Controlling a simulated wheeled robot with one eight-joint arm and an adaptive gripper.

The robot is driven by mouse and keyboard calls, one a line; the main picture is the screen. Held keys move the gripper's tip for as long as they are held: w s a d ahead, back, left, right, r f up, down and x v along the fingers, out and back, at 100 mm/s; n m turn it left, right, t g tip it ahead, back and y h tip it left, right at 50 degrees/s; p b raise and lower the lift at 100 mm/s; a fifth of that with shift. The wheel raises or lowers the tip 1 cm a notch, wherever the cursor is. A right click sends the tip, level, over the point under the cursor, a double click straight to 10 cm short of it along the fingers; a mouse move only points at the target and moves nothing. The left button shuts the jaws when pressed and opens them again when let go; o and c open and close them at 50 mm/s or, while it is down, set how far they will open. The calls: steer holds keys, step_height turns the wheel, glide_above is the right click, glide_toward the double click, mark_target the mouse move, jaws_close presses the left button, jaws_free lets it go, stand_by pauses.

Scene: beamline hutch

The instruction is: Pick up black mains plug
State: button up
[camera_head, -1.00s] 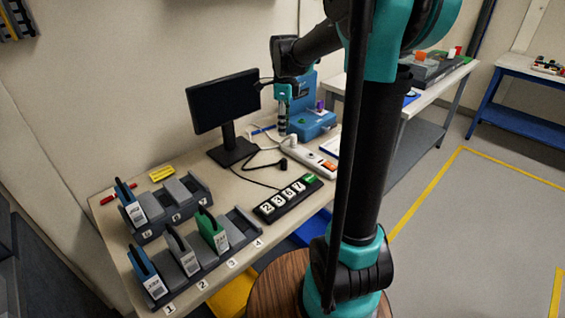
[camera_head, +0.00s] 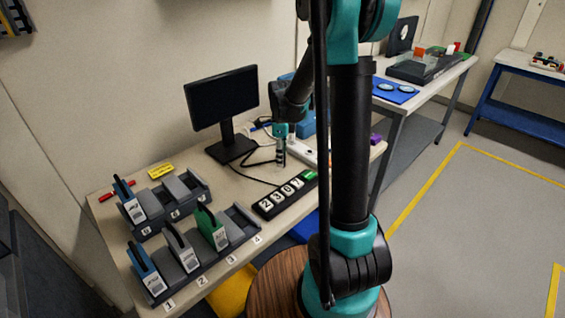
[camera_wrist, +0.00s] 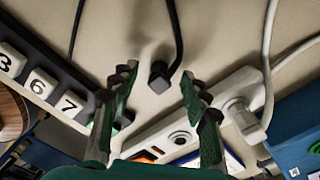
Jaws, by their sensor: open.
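The black mains plug (camera_wrist: 159,78) lies on the beige bench top in the wrist view, its black cable running up and away from it. My gripper (camera_wrist: 158,88) is open, with one green finger to each side of the plug in the picture. The plug sits between the fingertips in this view, and no contact shows. In the head view my gripper (camera_head: 281,160) points down over the bench beside the monitor stand, and it hides the plug there.
A white power strip (camera_wrist: 165,135) with a white plug (camera_wrist: 243,118) lies close by. A black numbered block strip (camera_wrist: 52,92) is at the left. The monitor (camera_head: 222,98) stands behind, and slotted holders (camera_head: 185,262) fill the bench's left part.

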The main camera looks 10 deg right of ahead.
steer(key=shift+f, duration=0.85)
jaws_close()
steer(key=shift+r, duration=0.1)
step_height(320, 180, up, 20)
stand_by(0.4)
